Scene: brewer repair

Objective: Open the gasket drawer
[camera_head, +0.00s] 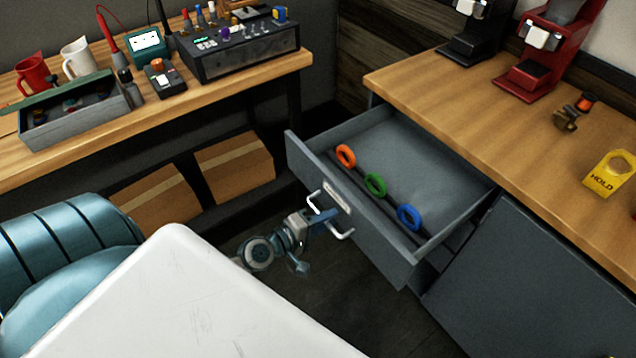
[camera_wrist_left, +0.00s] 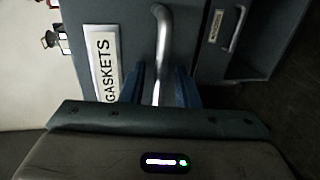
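The gasket drawer (camera_head: 352,214) is grey and pulled well out from under the wooden counter. An orange ring (camera_head: 345,156), a green ring (camera_head: 375,185) and a blue ring (camera_head: 409,216) stand in a row inside it. Its front bears a GASKETS label (camera_wrist_left: 103,62) and a metal handle (camera_head: 343,234). My left gripper (camera_head: 324,220) is at the handle. In the left wrist view, its blue fingers lie on both sides of the handle bar (camera_wrist_left: 161,40) and look shut on it. The fingertips are partly hidden. My right gripper is not in view.
A second, shut drawer front with a handle (camera_wrist_left: 236,30) shows in the left wrist view. The counter (camera_head: 470,110) holds a red grinder (camera_head: 545,50) and a yellow HOLD tag (camera_head: 610,175). Cardboard boxes (camera_head: 235,168) sit under the left bench.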

